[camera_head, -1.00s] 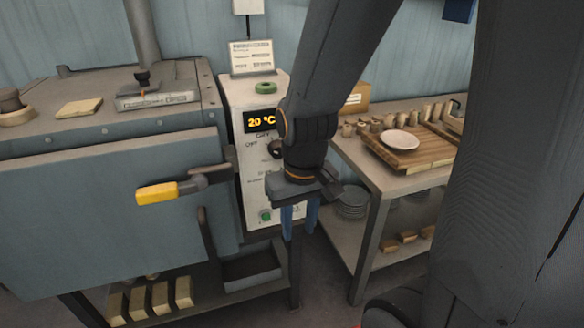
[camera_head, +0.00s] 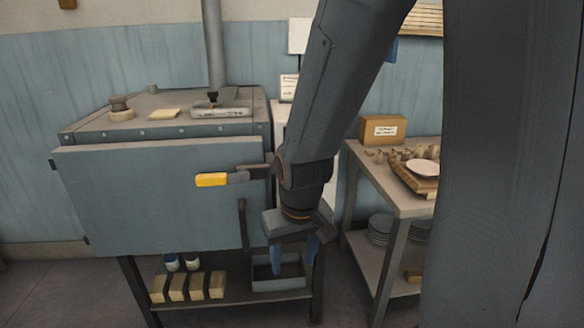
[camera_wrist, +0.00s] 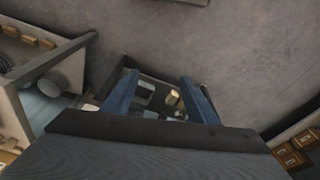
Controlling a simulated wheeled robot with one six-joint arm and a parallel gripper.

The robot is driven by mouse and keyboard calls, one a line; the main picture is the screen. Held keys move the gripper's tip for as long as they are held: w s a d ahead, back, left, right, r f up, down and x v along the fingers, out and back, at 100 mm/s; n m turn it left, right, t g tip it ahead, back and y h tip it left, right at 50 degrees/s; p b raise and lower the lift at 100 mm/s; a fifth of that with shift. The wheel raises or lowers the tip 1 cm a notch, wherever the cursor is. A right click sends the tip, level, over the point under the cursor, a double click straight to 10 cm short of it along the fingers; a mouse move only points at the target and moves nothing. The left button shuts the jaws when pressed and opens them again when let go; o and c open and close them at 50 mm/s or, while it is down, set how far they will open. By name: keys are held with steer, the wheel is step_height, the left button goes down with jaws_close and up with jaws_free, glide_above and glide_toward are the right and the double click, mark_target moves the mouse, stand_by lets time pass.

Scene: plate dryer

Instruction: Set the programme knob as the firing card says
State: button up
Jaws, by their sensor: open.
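The pale control box (camera_head: 279,113) stands at the right side of the kiln (camera_head: 160,195). My arm covers nearly all of its front in the head view, so the programme knob and display are hidden. A white card (camera_head: 289,88) shows partly above the box, its left part visible and its print too small to read. My gripper (camera_head: 292,256) points down in front of the kiln's lower right corner, open and empty. In the wrist view its blue fingers (camera_wrist: 160,100) are apart, with the floor and shelf items below.
The kiln door has a yellow-gripped handle (camera_head: 212,180) sticking out. Below are pale blocks (camera_head: 188,288) and a grey bin (camera_head: 278,273) on a shelf. A table (camera_head: 405,190) at right holds a plate (camera_head: 422,168) and a cardboard box (camera_head: 383,130).

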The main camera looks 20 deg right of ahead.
steer(key=w+d+r+m+t+h+p, duration=0.1)
steer(key=w+d+t+p, duration=0.2)
steer(key=w, duration=0.7)
steer(key=w+d+r+m+t+h+p, duration=0.1)
steer(key=w+d+r+t+h+p, duration=0.1)
steer(key=w+d+t, duration=0.5)
steer(key=w+d+r+m+t+h+p, duration=0.1)
steer(key=w+d+t, duration=0.4)
steer(key=w, duration=0.8)
steer(key=shift+d+r+h+p, duration=0.55)
steer(key=shift+d+p, duration=0.85)
steer(key=shift+d, duration=0.35)
steer(key=c, duration=1.1)
steer(key=shift+o, duration=0.2)
